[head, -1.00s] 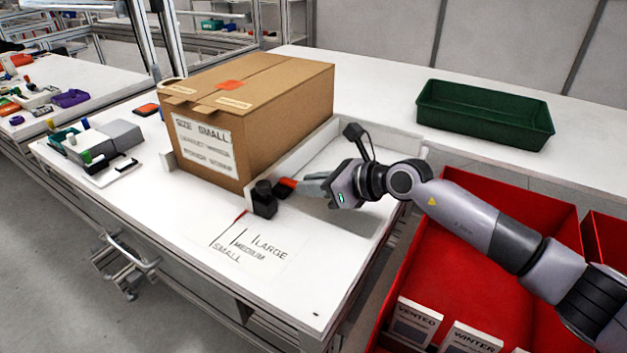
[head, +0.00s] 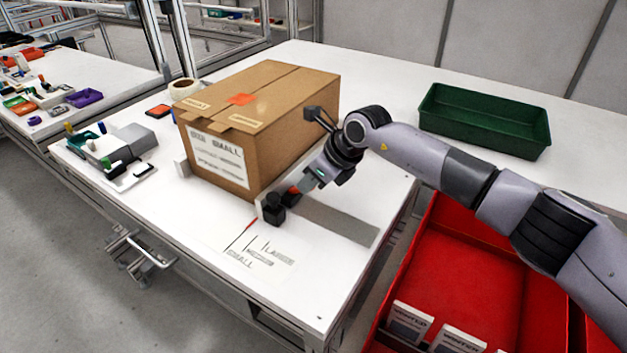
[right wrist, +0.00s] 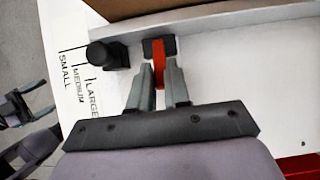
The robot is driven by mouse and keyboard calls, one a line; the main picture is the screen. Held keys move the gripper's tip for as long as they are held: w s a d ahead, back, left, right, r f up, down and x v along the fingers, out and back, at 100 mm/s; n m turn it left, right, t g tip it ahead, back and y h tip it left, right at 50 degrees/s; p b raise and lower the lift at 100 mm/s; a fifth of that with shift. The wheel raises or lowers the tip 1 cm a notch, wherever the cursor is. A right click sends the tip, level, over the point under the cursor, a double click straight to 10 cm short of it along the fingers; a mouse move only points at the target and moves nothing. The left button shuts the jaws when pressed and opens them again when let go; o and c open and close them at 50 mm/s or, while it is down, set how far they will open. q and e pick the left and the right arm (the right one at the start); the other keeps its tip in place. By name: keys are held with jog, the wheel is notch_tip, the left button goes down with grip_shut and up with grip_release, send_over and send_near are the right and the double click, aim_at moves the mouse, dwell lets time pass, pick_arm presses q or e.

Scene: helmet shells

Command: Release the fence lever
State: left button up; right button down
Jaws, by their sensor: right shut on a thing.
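The fence (right wrist: 230,18) is a pale upright board along the cardboard box's (head: 285,110) right side. Its red lever (right wrist: 158,70) stands beside a black knob (right wrist: 105,55); the knob also shows in the head view (head: 273,209). My right gripper (right wrist: 157,82) has its fingers on either side of the red lever and is shut on it. In the head view the right gripper (head: 297,191) hides most of the lever. My left gripper (right wrist: 28,105) shows at the left edge of the right wrist view, off the table, its fingers apart and empty.
A size scale (head: 258,255) marked small, medium and large is on the white table, with a red pointer (head: 247,228) near small. A green tray (head: 485,122) stands at the back right. Red bins (head: 450,285) stand at the right. A grey strip (head: 335,222) lies right of the fence.

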jog(key=shift+a+r, duration=0.1)
dwell(0.5)
jog(key=c, duration=1.1)
grip_release()
jog(key=shift+w, duration=0.1)
jog(key=shift+v, duration=3.6)
jog(key=shift+a+b, duration=0.1)
jog(key=shift+b, duration=0.2)
